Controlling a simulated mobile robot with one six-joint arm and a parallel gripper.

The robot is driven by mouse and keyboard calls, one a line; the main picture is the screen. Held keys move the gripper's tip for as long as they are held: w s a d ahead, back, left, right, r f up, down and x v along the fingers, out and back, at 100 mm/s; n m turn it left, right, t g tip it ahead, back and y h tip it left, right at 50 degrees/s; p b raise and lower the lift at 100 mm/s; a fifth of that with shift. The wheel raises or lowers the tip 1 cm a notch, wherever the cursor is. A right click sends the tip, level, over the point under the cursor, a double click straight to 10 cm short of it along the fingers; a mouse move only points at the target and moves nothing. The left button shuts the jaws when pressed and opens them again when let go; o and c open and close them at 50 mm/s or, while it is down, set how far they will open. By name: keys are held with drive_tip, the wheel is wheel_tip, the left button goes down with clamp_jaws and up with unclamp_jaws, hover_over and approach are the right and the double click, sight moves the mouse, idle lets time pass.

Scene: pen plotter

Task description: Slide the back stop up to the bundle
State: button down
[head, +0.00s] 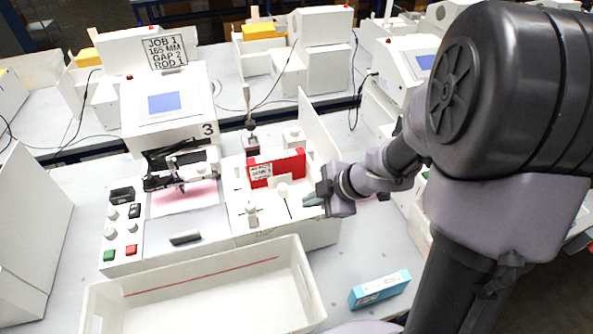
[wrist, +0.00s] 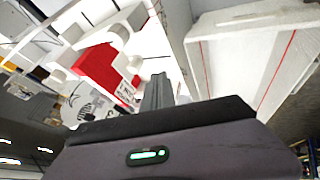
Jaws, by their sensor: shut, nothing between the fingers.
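A red block with a white printed label (head: 285,165) stands upright on the white deck right of the plotter bed; it also shows in the wrist view (wrist: 103,68). A white round knob (head: 282,189) stands just in front of it, by a dark slot in the deck. A second small white fitting (head: 252,212) stands nearer the front edge. I cannot tell for sure which part is the back stop or which is the bundle. My gripper (head: 308,201) is shut and empty, to the right of the knob and apart from it. Its fingers (wrist: 157,92) point toward the deck in the wrist view.
A white side panel (head: 317,125) rises at the deck's right rear. A dark vertical tool (head: 250,140) stands behind the red block. An empty white tray (head: 205,283) with a red line lies in front. A blue box (head: 380,289) lies on the table at right. Control buttons (head: 122,228) are at left.

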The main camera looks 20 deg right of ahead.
sight(282, 186)
drive_tip(key=b+x, duration=0.4)
drive_tip(key=x, duration=0.4)
drive_tip(key=shift+d+f+b, duration=0.1)
drive_tip(key=shift+f+b, duration=0.15)
drive_tip(key=shift+b, duration=0.05)
drive_tip(key=w, duration=0.2)
drive_tip(key=shift+w+r, duration=0.3)
drive_tip(key=shift+w, duration=0.75)
drive_tip(key=shift+r, duration=0.1)
